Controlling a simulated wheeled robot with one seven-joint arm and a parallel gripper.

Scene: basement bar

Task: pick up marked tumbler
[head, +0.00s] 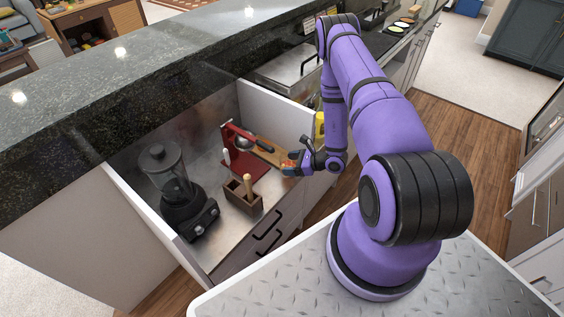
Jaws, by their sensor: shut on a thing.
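A dark stone counter (110,95) runs behind. A yellow thing (320,125) stands beyond the drawer's right wall.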

